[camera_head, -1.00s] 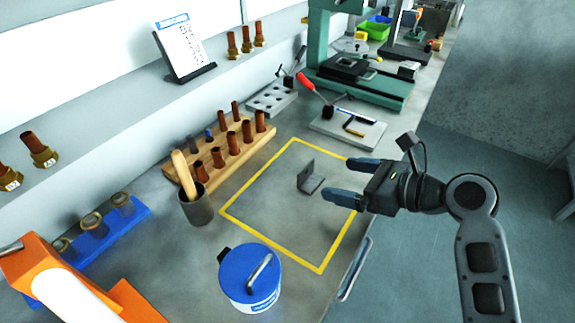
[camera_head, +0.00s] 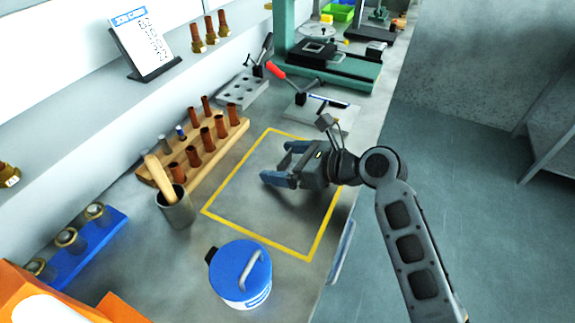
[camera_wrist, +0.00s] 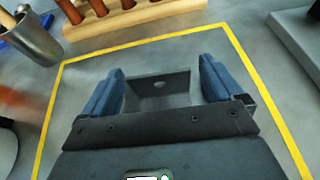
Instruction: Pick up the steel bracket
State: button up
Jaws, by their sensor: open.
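The steel bracket (camera_wrist: 165,86) is a grey L-shaped piece with a hole in its upright plate. In the wrist view it stands inside the yellow-taped square, between the two blue fingers of my gripper (camera_wrist: 163,88). The fingers are open, one on each side, with a gap visible beside the bracket. The lower part of the bracket is hidden behind my gripper's body. In the head view my gripper (camera_head: 280,165) is low over the taped square and hides the bracket.
A wooden rack (camera_head: 186,172) with copper-coloured pieces and a grey cup (camera_head: 177,209) stand left of the square. A blue-lidded pot (camera_head: 240,272) is in front. A fixture plate with a red-handled clamp (camera_head: 335,113) lies behind. The taped area (camera_head: 245,212) is otherwise clear.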

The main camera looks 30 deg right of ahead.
jog(key=c, duration=1.1)
jog(key=shift+r, duration=0.1)
jog(key=shift+c, duration=0.2)
